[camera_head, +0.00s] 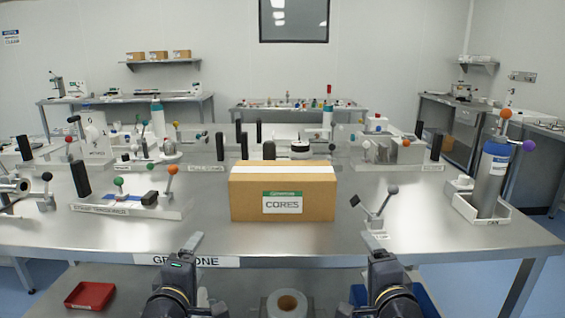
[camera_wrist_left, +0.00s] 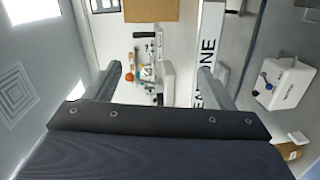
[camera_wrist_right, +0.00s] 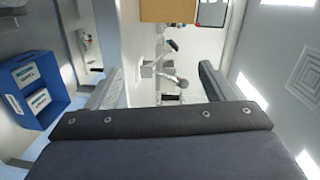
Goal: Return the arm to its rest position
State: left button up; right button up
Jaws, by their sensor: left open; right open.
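My left gripper (camera_head: 187,245) is low in the head view, in front of the steel table's near edge. Its two fingers stand wide apart with nothing between them in the left wrist view (camera_wrist_left: 165,85). My right gripper (camera_head: 377,243) is level with it to the right, also in front of the near edge. Its fingers are apart and empty in the right wrist view (camera_wrist_right: 155,85). Both arms come up from the bottom of the head view, roughly side by side.
A cardboard box labelled CORES (camera_head: 283,192) stands on the steel table (camera_head: 330,243) ahead of both grippers. Fixtures with coloured knobs stand around it. A red tray (camera_head: 90,296), a pale roll (camera_head: 287,303) and a blue bin (camera_wrist_right: 35,90) sit below table level.

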pick_arm(q)
jog(key=s+a+f+m+g+h, duration=0.1)
jog(key=s+f+m+g, duration=0.35)
jog(key=s, duration=0.45)
jog(key=s+a+f+m+g+h, duration=0.1)
jog(key=s+f+m+g, duration=0.3)
jog(key=s, duration=0.5)
jog(key=s+a+f+m+g+h, duration=0.1)
jog(key=s+f+m+g, duration=0.1)
jog(key=s+m, duration=0.5)
pick_arm(e)
jog(key=s+d+f+n+g+y, duration=0.1)
jog(key=s+f+n+g, duration=0.35)
jog(key=s, duration=0.45)
jog(key=s+d+f+n+g+y, duration=0.1)
jog(key=s+f+n+g, duration=0.2)
jog(key=s+n, duration=0.35)
jog(key=s+d+f+n+g+y, duration=0.1)
jog(key=s+f+n+g, duration=0.25)
jog(key=s, duration=0.75)
pick_arm(q)
notch_tip(320, 180, up, 13)
jog(key=s+p, duration=0.2)
jog(key=p, duration=1.2)
jog(key=shift+n+g, duration=0.45)
pick_arm(e)
notch_tip(320, 180, up, 13)
jog(key=shift+s+d+r, duration=0.15)
jog(key=shift+s+r, duration=0.05)
jog(key=shift+s, duration=0.05)
